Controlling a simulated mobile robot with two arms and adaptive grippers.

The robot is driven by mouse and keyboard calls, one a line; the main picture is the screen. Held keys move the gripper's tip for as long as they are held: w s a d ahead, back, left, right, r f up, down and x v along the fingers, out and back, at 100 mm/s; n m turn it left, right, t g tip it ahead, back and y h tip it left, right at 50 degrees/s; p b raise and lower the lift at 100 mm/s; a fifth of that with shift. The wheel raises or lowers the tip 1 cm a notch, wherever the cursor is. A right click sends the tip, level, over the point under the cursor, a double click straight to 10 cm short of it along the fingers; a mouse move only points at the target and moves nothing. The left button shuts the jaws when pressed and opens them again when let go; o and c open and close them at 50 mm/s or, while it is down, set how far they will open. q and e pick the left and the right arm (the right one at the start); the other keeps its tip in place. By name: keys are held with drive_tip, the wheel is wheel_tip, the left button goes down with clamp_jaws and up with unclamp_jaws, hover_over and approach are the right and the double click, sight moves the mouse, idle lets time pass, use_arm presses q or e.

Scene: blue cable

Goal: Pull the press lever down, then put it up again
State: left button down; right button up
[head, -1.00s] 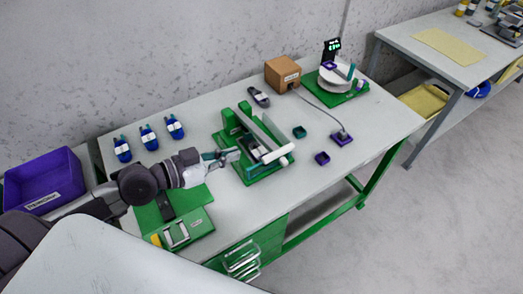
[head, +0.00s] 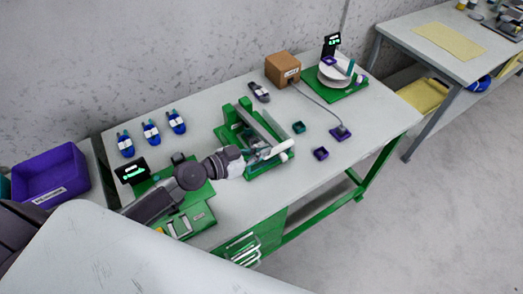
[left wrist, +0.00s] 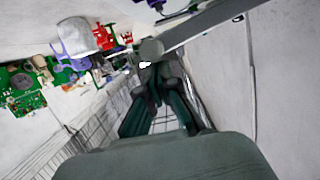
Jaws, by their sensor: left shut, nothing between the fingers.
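The green press (head: 248,122) stands in the middle of the bench. Its lever ends in a pale cylindrical handle (head: 279,149) on the press's front right side, low over the base. My left gripper (head: 264,153) is at the handle's left end, partly hidden by my wrist. In the left wrist view my left gripper's fingers (left wrist: 158,82) are shut with nothing between them. A grey bar with a round end, apparently the handle (left wrist: 190,32), crosses just beyond the fingertips. I cannot tell whether they touch it. My right gripper is not in view.
A green fixture (head: 199,215) lies under my left arm, near a small black display (head: 132,171). Several blue bottles (head: 151,132) stand at the back left. A cardboard box (head: 283,68) and a green-based station (head: 345,88) stand at the back right. Small cups (head: 321,153) lie right of the press.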

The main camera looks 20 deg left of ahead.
sight(263, 159)
use_arm(q)
drive_tip(key=f+b, duration=0.2)
drive_tip(key=b, duration=0.1)
drive_tip(key=f+m+b, duration=0.1)
drive_tip(key=shift+s+d+f, duration=0.25)
drive_tip(key=shift+d+f, duration=0.05)
drive_tip(key=shift+f, duration=0.05)
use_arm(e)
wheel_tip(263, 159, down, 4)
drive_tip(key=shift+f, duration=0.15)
use_arm(q)
drive_tip(key=shift+r, duration=0.2)
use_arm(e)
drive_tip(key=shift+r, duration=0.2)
